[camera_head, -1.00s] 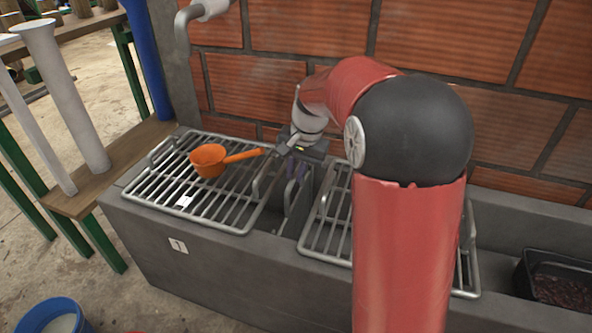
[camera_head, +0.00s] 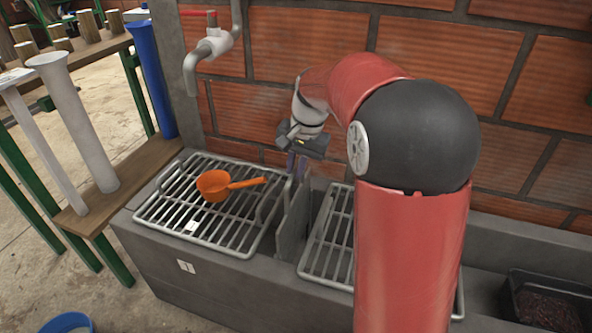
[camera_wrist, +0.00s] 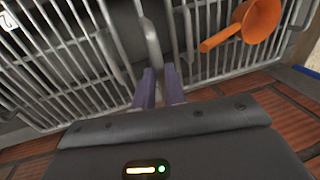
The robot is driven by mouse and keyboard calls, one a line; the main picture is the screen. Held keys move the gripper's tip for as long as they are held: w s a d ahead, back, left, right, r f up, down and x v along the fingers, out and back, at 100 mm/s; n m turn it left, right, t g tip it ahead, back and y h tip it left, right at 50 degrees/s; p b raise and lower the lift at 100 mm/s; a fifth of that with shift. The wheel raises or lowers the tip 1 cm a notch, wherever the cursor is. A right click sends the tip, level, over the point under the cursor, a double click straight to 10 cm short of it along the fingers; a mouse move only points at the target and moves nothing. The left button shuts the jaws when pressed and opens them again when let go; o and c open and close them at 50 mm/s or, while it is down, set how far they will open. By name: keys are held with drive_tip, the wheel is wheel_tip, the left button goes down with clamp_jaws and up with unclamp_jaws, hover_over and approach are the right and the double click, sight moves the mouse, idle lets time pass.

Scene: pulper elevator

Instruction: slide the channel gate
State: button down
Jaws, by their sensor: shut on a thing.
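The channel gate (camera_head: 292,228) is a grey upright plate in the gap between two metal grates, standing above their level. My gripper (camera_head: 297,166) is above it at the back, its purple fingers pointing down. In the wrist view the gripper's fingers (camera_wrist: 159,74) are close together at the end of a grey bar, the gate's handle (camera_wrist: 152,42). They are shut on it, though the exact contact is hard to see. The gate's lower edge is hidden in the channel.
An orange ladle (camera_head: 214,185) lies on the left grate (camera_head: 200,240). The right grate (camera_head: 320,262) is partly behind my arm. A brick wall (camera_head: 275,95) rises behind, with a tap pipe (camera_head: 212,45) at left. A black bin (camera_head: 545,300) stands at right.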

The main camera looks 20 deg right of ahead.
wheel_tip(320, 180, up, 2)
drive_tip(key=shift+r+p, duration=0.25)
drive_tip(key=shift+p, duration=0.05)
drive_tip(key=shift+f, duration=0.1)
drive_tip(key=c, duration=1.5)
unclamp_jaws()
drive_tip(key=shift+o, duration=0.2)
drive_tip(key=shift+f, duration=0.1)
wheel_tip(320, 180, up, 8)
drive_tip(key=d, duration=0.1)
drive_tip(key=shift+s+d+f, duration=0.15)
drive_tip(key=shift+s, duration=0.3)
